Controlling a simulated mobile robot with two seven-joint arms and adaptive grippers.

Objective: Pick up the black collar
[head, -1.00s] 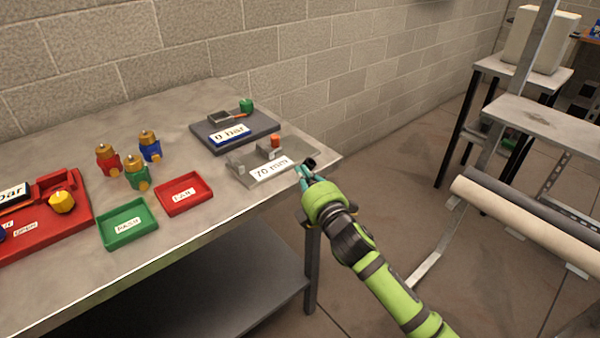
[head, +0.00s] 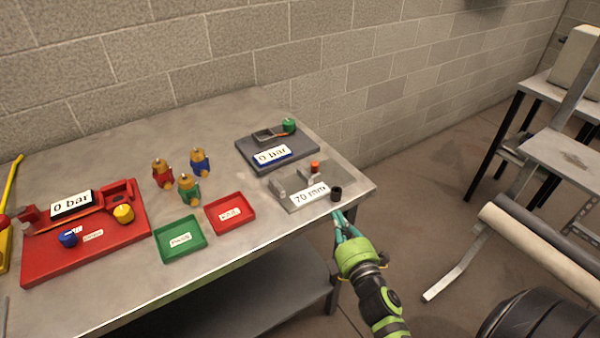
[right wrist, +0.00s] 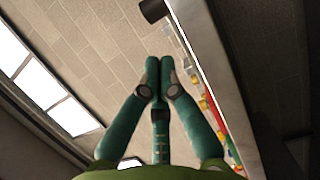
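The black collar (head: 336,193) is a small dark ring or short cylinder at the right front corner of the metal table, beside the 70 mm gauge (head: 290,200). It also shows at the top of the right wrist view (right wrist: 154,10), by the table edge. My right gripper (head: 342,214) is just off the table's front edge, below the collar in the head picture and apart from it. In the right wrist view its two teal fingers (right wrist: 159,62) are together with nothing visible between them. My left gripper is not in view.
The table's front edge (head: 265,239) runs between gripper and collar. A grey block with a 0 bar display (head: 310,150) stands behind the gauge. A red tray (head: 248,222) and a green tray (head: 162,246) lie left.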

